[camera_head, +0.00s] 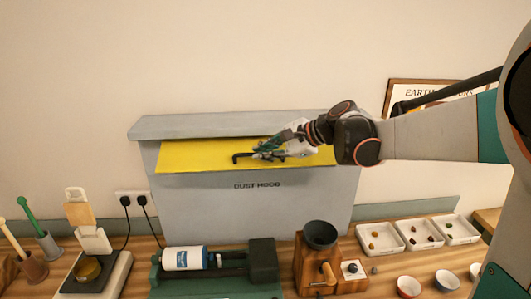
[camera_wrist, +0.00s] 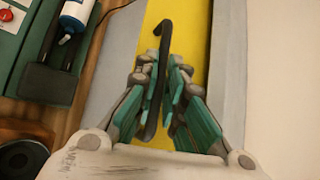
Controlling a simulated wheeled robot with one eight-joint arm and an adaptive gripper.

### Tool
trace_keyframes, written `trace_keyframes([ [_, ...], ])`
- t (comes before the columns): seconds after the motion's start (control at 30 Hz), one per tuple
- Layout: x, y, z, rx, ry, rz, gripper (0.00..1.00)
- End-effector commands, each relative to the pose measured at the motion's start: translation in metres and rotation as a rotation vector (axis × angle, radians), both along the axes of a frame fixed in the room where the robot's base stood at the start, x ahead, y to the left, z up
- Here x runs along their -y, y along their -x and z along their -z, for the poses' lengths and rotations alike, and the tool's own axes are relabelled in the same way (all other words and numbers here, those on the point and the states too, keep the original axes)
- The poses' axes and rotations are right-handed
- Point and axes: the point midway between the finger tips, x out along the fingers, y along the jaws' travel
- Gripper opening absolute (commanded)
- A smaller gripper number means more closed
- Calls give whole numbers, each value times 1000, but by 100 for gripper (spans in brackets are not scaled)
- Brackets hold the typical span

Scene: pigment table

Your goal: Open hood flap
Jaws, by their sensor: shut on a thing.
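The dust hood (camera_head: 256,208) is a grey box against the wall with a slab top and the words DUST HOOD on its front. Its yellow flap (camera_head: 195,157) is raised under the top, its face showing above the lettering. A black bar handle (camera_head: 240,157) is on the flap. My gripper (camera_head: 268,153) is at the handle, with its fingers shut on it. In the wrist view the handle (camera_wrist: 159,50) runs between the green fingers (camera_wrist: 167,85), with the yellow flap (camera_wrist: 195,35) behind it. The handle's middle is partly hidden by the fingers.
A green roller machine (camera_head: 215,275) with a white bottle (camera_head: 185,258) stands before the hood. A wooden grinder (camera_head: 318,262) is to its right. White trays (camera_head: 382,237) and small bowls (camera_head: 408,286) are at the right. A cream press (camera_head: 93,245) is at the left.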

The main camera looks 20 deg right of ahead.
Motion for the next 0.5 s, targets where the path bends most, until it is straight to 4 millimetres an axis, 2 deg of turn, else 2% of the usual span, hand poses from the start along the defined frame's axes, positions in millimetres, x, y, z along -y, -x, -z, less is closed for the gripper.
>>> trace_keyframes([
  [0.03,1,-2,-1,3,-1,3,0],
  [0.07,1,-2,-1,4,-1,3,17],
  [0.1,1,-2,-1,4,-1,3,26],
  [0.13,1,-2,-1,3,-1,3,31],
  [0.5,2,1,-2,1,0,2,31],
])
